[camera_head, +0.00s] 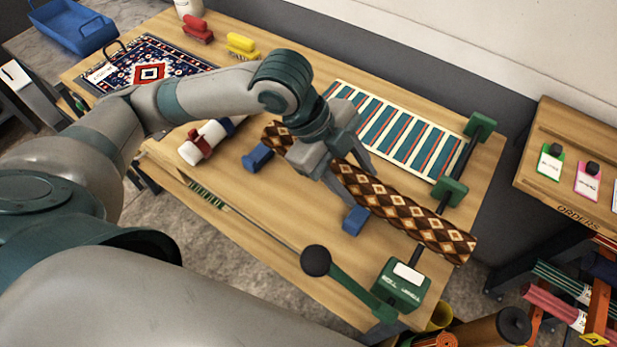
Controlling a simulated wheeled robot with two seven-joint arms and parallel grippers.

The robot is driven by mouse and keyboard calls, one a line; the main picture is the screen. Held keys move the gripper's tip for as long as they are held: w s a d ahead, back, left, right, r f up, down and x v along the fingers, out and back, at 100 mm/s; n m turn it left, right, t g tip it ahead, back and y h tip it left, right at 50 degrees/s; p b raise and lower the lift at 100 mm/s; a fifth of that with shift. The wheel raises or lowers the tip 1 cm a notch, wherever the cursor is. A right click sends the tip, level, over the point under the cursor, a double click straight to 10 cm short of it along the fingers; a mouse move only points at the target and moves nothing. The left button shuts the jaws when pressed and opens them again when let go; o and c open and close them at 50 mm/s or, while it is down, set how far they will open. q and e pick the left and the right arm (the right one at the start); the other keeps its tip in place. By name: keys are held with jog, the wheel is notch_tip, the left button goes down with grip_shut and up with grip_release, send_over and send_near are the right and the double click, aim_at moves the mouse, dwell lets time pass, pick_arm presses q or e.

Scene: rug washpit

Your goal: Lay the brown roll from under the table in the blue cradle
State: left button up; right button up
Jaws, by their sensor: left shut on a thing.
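The brown roll (403,214), patterned with cream diamonds, lies slantwise across the right half of the table. My left gripper (340,176) is shut on it near its middle, with the hand hiding part of the roll. The blue cradle shows as two separate blue blocks, one near the roll's left end (257,158) and one below its middle (355,220). The roll overlaps the far side of these blocks in the picture. I cannot tell whether it touches them or hangs just above. My right gripper is not in view.
A striped rug (400,135) lies behind the roll, beside green stands (450,191). A green tool block (402,284) sits near the roll's right end. A white roll (205,143) with red holder lies left. A dark lever with a round knob (316,261) crosses the front edge.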

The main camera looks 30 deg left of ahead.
pick_arm(q)
jog(key=w+a+f+p, duration=0.1)
jog(key=w+a+f, duration=0.1)
jog(key=a, duration=0.3)
jog(key=w+a+f+p, duration=0.2)
jog(key=w+a+f, duration=0.1)
jog(key=a+f, duration=0.2)
jog(key=shift+a, duration=0.3)
jog(key=shift+f+p, duration=1)
jog(key=shift+f, duration=0.95)
jog(key=o, duration=1.5)
